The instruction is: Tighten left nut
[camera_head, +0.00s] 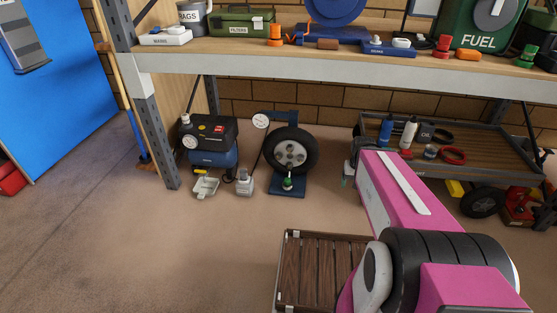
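A black tyre (305,155) on a pale grey wheel (289,154) stands upright on a blue stand (287,188) on the floor, below the shelf. The wheel hub shows several small dark spots around its centre. They are too small to tell which is the left nut, or whether any nut is loose. My magenta arm fills the lower right of the view.
A wheeled cart (480,150) with bottles stands right. The shelf edge (350,65) overhangs the wheel. The left foreground floor is clear.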

